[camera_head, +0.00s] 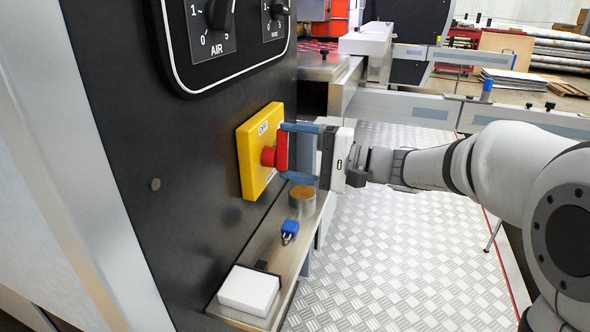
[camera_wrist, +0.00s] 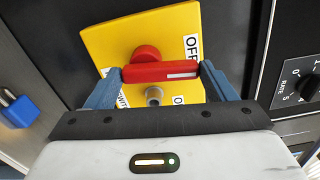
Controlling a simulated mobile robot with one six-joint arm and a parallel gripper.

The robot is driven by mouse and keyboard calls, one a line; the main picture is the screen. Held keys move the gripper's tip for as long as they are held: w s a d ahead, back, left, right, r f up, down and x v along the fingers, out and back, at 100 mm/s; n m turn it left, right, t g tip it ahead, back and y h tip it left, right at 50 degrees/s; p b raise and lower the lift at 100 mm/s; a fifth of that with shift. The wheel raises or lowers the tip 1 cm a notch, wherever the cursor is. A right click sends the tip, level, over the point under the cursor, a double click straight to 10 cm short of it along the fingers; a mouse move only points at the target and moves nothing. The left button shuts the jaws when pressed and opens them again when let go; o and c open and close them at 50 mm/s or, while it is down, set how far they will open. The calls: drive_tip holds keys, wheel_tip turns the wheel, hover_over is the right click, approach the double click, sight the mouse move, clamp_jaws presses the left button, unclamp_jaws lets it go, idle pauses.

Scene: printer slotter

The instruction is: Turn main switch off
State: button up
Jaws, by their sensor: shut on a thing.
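The main switch is a yellow plate (camera_head: 247,163) with a red handle (camera_head: 281,151) on the black machine panel. In the wrist view the yellow plate (camera_wrist: 130,45) fills the upper middle, and the red handle (camera_wrist: 165,71) lies roughly crosswise in the picture. An "OFF" label (camera_wrist: 191,46) shows at the plate's right edge; other labels are partly hidden. My gripper (camera_wrist: 163,80) has its blue fingers at the two ends of the red handle and is shut on it. In the head view my gripper (camera_head: 290,152) reaches the switch from the right.
A metal ledge (camera_head: 265,235) below the switch carries a blue padlock (camera_head: 290,229), a white box (camera_head: 249,289) and a round brass-coloured piece (camera_head: 302,196). The AIR dial panel (camera_head: 230,45) is above. Metal rails (camera_head: 400,105) stand behind my arm. The tread-plate floor (camera_head: 390,230) is clear.

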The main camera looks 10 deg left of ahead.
drive_tip(key=shift+s+f+n+b, duration=0.15)
drive_tip(key=shift+n+b, duration=0.55)
drive_tip(key=shift+b, duration=0.1)
drive_tip(key=o, duration=1)
drive_tip(key=d+p, duration=0.2)
drive_tip(key=d, duration=0.5)
drive_tip(key=shift+s+d, duration=0.3)
drive_tip(key=shift+d, duration=0.1)
drive_tip(key=shift+p, duration=0.35)
